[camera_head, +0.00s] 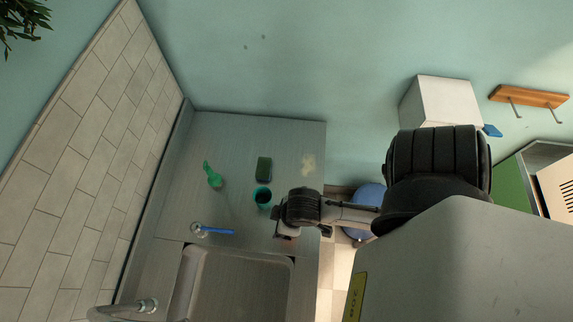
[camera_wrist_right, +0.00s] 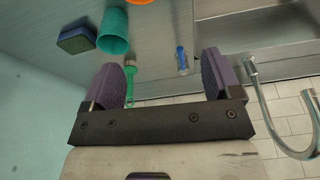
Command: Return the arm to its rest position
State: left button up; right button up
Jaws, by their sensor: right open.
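My right arm reaches in from the right in the head view, and its gripper (camera_head: 284,226) is over the grey counter (camera_head: 225,135), just below and right of a teal cup (camera_head: 262,194). In the right wrist view the gripper (camera_wrist_right: 162,80) has its two purple-padded fingers spread wide, with nothing held between them. The teal cup (camera_wrist_right: 114,32) and a dark sponge (camera_wrist_right: 76,40) lie beyond the left finger. My left gripper is in neither view.
The sink (camera_head: 235,285) and faucet (camera_head: 130,308) are at the bottom. A tiled wall (camera_head: 85,150) bounds the left. A blue bin (camera_head: 366,207) stands right of the counter.

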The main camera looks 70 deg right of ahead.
jog(key=shift+s+r+n, duration=0.4)
jog(key=shift+s+r, duration=0.1)
jog(key=shift+r, duration=0.3)
jog(key=shift+r, duration=0.1)
